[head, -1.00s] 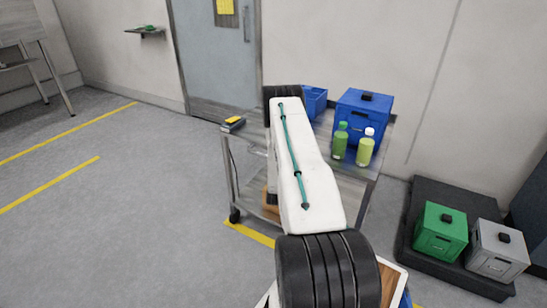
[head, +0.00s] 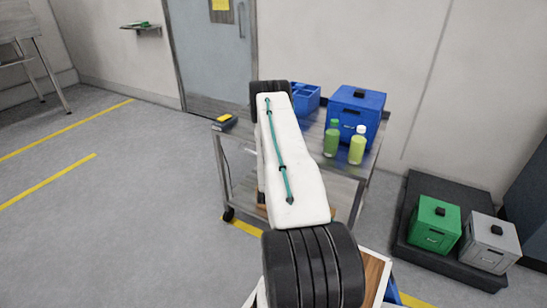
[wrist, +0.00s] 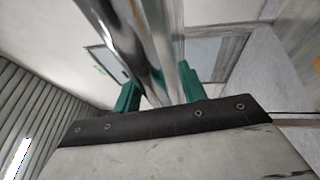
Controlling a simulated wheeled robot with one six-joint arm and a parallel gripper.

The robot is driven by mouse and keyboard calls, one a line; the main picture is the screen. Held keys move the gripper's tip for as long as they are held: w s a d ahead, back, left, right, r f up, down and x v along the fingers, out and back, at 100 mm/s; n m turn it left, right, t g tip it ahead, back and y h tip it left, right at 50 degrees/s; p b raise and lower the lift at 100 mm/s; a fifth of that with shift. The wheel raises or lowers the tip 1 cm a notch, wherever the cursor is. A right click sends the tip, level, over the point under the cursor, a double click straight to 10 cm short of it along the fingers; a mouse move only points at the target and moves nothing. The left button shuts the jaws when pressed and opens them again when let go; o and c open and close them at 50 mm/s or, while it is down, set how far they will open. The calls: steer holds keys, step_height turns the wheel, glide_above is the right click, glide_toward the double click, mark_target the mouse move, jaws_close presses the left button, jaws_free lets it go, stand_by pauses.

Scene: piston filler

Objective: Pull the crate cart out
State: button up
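The crate cart (head: 338,186) is a grey metal two-level cart by the back wall. Its top carries a lidded blue crate (head: 356,112), an open blue bin (head: 305,99), two green bottles (head: 357,149) and a small yellow-and-black item (head: 224,122). My white arm reaches over the cart's near side and hides its middle in the head view. In the wrist view, the green fingers of my gripper (wrist: 160,92) stand on both sides of a shiny metal bar (wrist: 150,50), which looks like the cart's handle. They appear closed on it; the exact contact is hard to see.
To the right, a dark low platform (head: 410,242) holds a green crate (head: 433,225) and a grey crate (head: 489,242). A door (head: 213,55) is behind the cart. The floor on the left, with yellow lines (head: 50,182), is clear. A wooden-topped surface (head: 376,275) shows near the bottom.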

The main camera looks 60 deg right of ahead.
steer(key=shift+w, duration=0.1)
steer(key=v, duration=0.8)
stand_by(0.6)
